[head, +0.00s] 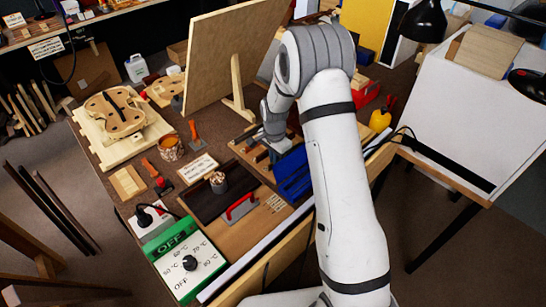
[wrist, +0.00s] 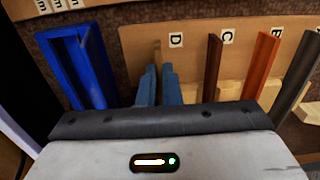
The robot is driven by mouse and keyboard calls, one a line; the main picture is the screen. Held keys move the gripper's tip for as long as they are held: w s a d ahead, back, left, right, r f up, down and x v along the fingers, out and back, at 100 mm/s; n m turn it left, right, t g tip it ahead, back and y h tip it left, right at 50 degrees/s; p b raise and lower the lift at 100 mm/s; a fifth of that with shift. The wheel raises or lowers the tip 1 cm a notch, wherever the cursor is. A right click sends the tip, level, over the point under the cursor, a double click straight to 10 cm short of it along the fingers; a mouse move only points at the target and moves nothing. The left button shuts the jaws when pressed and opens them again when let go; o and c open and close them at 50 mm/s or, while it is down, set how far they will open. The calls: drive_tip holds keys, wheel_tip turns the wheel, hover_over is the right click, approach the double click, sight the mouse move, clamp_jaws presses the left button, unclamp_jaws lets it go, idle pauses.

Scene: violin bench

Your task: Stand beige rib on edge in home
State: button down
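In the wrist view my gripper (wrist: 158,84) has its two blue-grey fingers close together, with only a thin gap. The upper edge of a thin beige strip, which looks like the beige rib (wrist: 157,52), shows upright between and just beyond the fingertips. The fingers appear shut on it; its lower part is hidden. It stands in front of the label D (wrist: 176,40) on a tan board (wrist: 140,40). In the head view my gripper (head: 277,145) is low over the bench, and the rib cannot be made out there.
A brown rib (wrist: 213,66), an orange-red rib (wrist: 262,65) and a dark grey rib (wrist: 300,75) stand to the right. A blue angled piece (wrist: 82,65) stands close on the left. A large plywood panel (head: 225,60) rises behind the arm. A red-handled tool (head: 240,208) lies in front.

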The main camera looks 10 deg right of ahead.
drive_tip(key=shift+f, duration=0.45)
drive_tip(key=c, duration=1.5)
unclamp_jaws()
drive_tip(key=shift+c, duration=0.2)
wheel_tip(320, 180, up, 7)
drive_tip(key=shift+r+b, duration=0.2)
drive_tip(key=shift+b, duration=0.25)
drive_tip(key=shift+r, duration=0.25)
